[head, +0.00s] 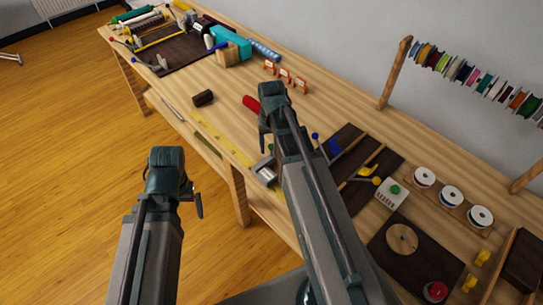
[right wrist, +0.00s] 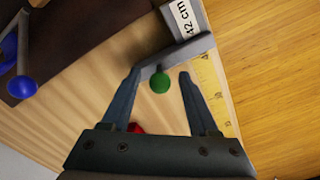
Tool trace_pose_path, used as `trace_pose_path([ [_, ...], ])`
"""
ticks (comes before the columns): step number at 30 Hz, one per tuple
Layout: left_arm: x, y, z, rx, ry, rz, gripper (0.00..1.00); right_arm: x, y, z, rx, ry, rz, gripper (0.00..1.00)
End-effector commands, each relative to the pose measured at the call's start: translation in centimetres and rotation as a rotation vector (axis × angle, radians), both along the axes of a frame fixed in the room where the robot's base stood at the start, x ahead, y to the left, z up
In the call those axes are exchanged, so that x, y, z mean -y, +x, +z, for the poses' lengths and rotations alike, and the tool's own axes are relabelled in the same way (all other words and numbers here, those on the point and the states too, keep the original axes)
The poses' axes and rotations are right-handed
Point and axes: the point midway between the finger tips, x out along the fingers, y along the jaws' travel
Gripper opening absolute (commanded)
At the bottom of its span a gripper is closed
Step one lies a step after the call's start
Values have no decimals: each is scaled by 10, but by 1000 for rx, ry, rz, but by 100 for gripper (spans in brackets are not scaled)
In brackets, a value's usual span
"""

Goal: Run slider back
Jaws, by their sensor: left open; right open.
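A grey slider (head: 264,168) sits on a yellow ruler strip (head: 222,142) along the table's front edge. In the right wrist view the slider (right wrist: 178,55) carries a "42 cm" label, and its green knob (right wrist: 160,82) shows between my right gripper's fingertips. My right gripper (right wrist: 158,75) is open; I cannot tell whether either finger touches the knob. In the head view my right gripper (head: 272,100) is over the table, its fingertips hidden. My left gripper (head: 166,170) is open and empty, in front of the table over the floor.
A red object (head: 251,103) and a dark brown block (head: 203,98) lie near the ruler. A dark board with a blue-knobbed lever (head: 315,136) is right of my right arm. White spools (head: 452,196) stand further right. The wooden floor (head: 60,150) is clear.

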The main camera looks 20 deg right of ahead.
Motion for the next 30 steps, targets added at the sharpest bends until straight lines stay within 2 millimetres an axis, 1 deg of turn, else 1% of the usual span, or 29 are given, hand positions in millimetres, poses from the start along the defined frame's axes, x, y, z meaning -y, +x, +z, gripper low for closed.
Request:
trace_pose_path([
  [1,0,0,-11,0,0,0,100,0,0,-11,0,0,0,61],
  [3,0,0,-15,0,0,0,100,0,0,-15,0,0,0,61],
  [6,0,0,-18,0,0,0,100,0,0,-17,0,0,0,61],
  [14,0,0,-16,0,0,0,100,0,0,-16,0,0,0,61],
  [15,0,0,-16,0,0,0,100,0,0,-16,0,0,0,53],
  [17,0,0,-16,0,0,0,100,0,0,-16,0,0,0,43],
  [18,0,0,-16,0,0,0,100,0,0,-16,0,0,0,35],
  [24,0,0,-16,0,0,0,100,0,0,-16,0,0,0,0],
  [30,0,0,-16,0,0,0,100,0,0,-16,0,0,0,0],
])
